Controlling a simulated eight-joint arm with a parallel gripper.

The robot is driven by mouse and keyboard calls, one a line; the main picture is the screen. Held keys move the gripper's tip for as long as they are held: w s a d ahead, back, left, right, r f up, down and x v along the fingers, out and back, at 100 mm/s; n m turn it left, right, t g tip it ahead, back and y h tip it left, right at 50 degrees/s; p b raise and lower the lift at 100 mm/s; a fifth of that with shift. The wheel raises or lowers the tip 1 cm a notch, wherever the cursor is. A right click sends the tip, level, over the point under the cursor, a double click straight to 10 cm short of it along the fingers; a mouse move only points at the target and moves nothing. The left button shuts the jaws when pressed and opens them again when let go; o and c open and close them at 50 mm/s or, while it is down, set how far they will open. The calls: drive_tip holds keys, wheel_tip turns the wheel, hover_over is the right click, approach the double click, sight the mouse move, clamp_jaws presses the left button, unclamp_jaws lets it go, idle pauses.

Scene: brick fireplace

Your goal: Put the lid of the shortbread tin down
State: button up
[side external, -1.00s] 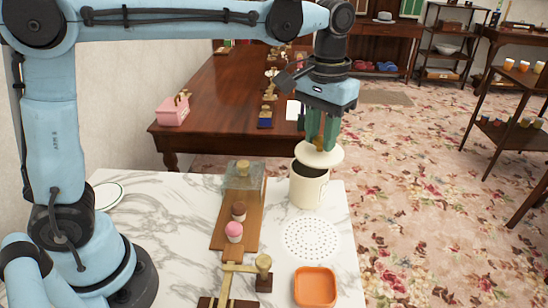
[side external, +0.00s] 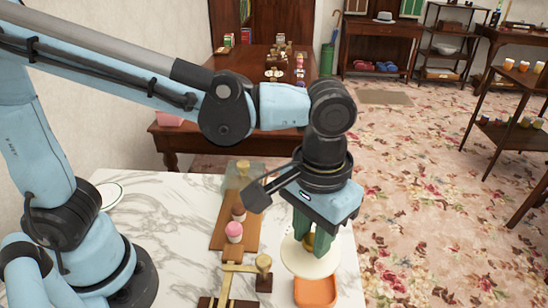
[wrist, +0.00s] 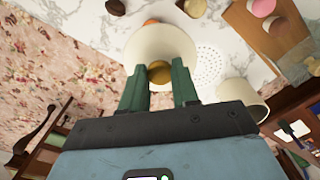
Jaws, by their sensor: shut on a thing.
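My gripper (side external: 312,250) is shut on the gold knob of the cream round lid (side external: 296,262). In the wrist view the lid (wrist: 150,42) lies level beyond the green fingers (wrist: 158,92), its knob (wrist: 160,72) between them. The lid is over the front right of the marble counter, just behind the orange dish (side external: 315,293); I cannot tell whether it touches anything below. The open cream tin (wrist: 240,97) stands to the right in the wrist view; my wrist hides it in the side view. The white perforated mat (wrist: 208,66) shows beside the lid, partly covered by it.
A brass-and-wood stand (side external: 263,264) is close by.

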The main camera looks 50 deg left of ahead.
drive_tip(key=w+a+f, duration=0.2)
drive_tip(key=w, duration=0.1)
drive_tip(key=w+a+f, duration=0.2)
drive_tip(key=w, duration=0.1)
drive_tip(key=w+a+f, duration=0.2)
drive_tip(key=w, duration=0.1)
drive_tip(key=shift+a+f, duration=0.25)
drive_tip(key=shift+f, duration=2.15)
drive_tip(key=shift+f, duration=0.15)
drive_tip(key=o, duration=1)
